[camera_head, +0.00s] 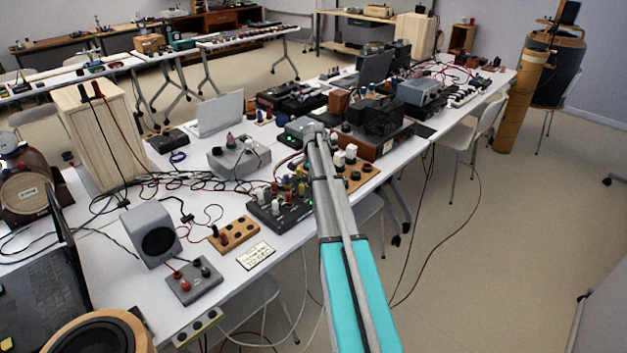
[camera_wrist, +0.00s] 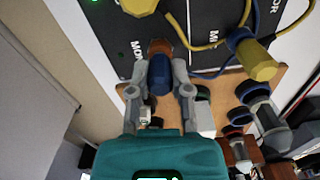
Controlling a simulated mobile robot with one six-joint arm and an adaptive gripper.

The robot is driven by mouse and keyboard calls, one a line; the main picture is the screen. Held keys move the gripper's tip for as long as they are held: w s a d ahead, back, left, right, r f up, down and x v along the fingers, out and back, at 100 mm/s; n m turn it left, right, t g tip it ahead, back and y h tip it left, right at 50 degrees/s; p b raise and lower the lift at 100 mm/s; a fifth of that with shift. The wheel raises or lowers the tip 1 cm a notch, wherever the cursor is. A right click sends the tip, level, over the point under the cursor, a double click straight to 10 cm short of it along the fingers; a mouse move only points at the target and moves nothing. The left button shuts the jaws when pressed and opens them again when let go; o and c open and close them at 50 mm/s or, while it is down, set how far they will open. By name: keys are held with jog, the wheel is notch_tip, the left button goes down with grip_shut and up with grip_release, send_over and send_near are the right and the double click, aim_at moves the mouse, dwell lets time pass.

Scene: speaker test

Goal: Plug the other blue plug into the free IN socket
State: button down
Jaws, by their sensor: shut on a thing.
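In the wrist view, my gripper (camera_wrist: 160,70) is shut on a dark blue plug (camera_wrist: 160,78). One grey finger is on each side of it. A copper-brown round part shows just beyond the plug's far end; I cannot tell whether they touch or whether the plug is in a socket. A black panel (camera_wrist: 120,48) with white lettering, partly cut off, lies beyond the fingers. I cannot make out an IN label. In the head view, my arm reaches over the table and its end is hard to make out near the devices.
Yellow plugs (camera_wrist: 255,60) with cables stand right of my fingers in the wrist view. A wooden board (camera_wrist: 270,85) with blue and red rings lies at the right. In the head view, a black box with coloured plugs (camera_head: 295,212) and a grey speaker (camera_head: 150,232) stand left of my arm.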

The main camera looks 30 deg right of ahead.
jog(key=shift+f, duration=0.15)
jog(key=shift+c, duration=2.4)
grip_release()
jog(key=shift+r+p, duration=3.65)
jog(key=shift+r, duration=0.1)
jog(key=s+a+n, duration=0.8)
jog(key=s+a, duration=0.6)
jog(key=a, duration=0.3)
jog(key=s+a+r+n+p, duration=0.1)
jog(key=s+a+n, duration=0.7)
jog(key=s+a, duration=0.6)
jog(key=a, duration=0.4)
jog(key=shift+r+n, duration=0.2)
jog(key=shift+n, duration=0.1)
